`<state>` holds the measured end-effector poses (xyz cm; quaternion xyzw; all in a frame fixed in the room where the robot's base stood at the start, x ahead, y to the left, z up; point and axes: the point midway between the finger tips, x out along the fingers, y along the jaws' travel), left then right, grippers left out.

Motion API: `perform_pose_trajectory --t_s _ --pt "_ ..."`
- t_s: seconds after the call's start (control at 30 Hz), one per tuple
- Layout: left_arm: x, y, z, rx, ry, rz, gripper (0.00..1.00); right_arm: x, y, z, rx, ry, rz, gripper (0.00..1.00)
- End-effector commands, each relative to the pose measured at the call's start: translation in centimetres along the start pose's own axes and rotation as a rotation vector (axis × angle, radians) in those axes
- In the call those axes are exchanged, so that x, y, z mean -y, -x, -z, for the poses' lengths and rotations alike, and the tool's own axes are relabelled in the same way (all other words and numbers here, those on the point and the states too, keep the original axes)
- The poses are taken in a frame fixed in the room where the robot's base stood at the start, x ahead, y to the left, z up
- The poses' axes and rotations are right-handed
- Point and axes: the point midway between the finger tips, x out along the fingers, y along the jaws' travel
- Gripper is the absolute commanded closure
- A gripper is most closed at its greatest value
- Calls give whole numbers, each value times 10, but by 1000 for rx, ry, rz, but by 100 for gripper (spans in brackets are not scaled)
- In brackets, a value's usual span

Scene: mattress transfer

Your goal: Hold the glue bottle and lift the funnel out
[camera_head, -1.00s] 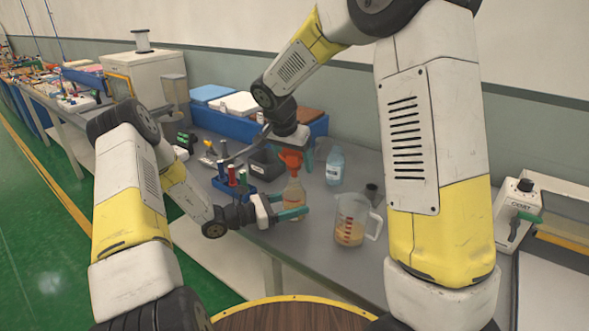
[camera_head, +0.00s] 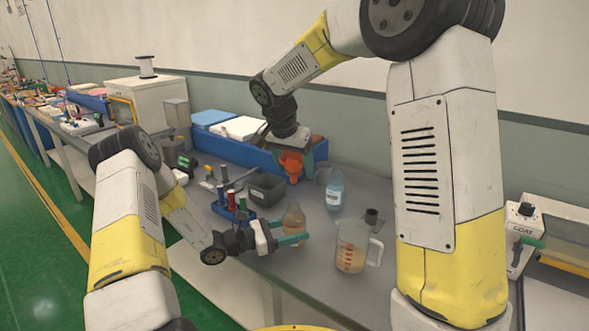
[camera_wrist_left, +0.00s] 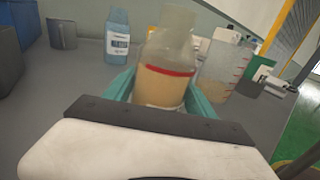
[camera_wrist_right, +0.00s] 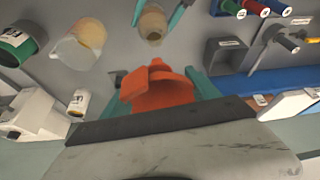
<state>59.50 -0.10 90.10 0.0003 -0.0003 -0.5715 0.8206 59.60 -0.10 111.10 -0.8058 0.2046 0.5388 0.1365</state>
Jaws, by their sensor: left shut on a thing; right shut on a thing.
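My right gripper (camera_head: 292,160) is shut on the funnel from above. In the right wrist view the funnel (camera_wrist_right: 162,90) is between the fingers, and the bottle mouth (camera_wrist_right: 152,20) shows clear of it.
A measuring jug (camera_head: 351,247) with amber liquid stands right of the bottle. A blue-tinted labelled bottle (camera_head: 335,190) stands behind. A dark grey bin (camera_head: 268,188) and a blue rack of screwdrivers (camera_head: 232,212) are to the left. Blue crates (camera_head: 225,143) line the wall.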

Motion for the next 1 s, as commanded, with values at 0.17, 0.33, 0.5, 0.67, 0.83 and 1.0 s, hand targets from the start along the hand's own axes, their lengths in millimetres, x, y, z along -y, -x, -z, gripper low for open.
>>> perform_pose_trajectory --t_s 0.17,0.33,0.5,0.67,0.83,1.0 --pt "0 0 0 0 0 0 100 0 0 0 0 0 0 75" --pt "0 0 0 0 0 0 100 0 0 0 0 0 0 75" --pt "0 0 0 0 0 0 26 0 0 0 0 0 0 75" --pt "0 0 0 0 0 0 11 0 0 0 0 0 0 75" --pt "0 0 0 0 0 0 11 0 0 0 0 0 0 75" --pt "0 8 0 0 0 -1 11 0 0 0 0 0 0 75"
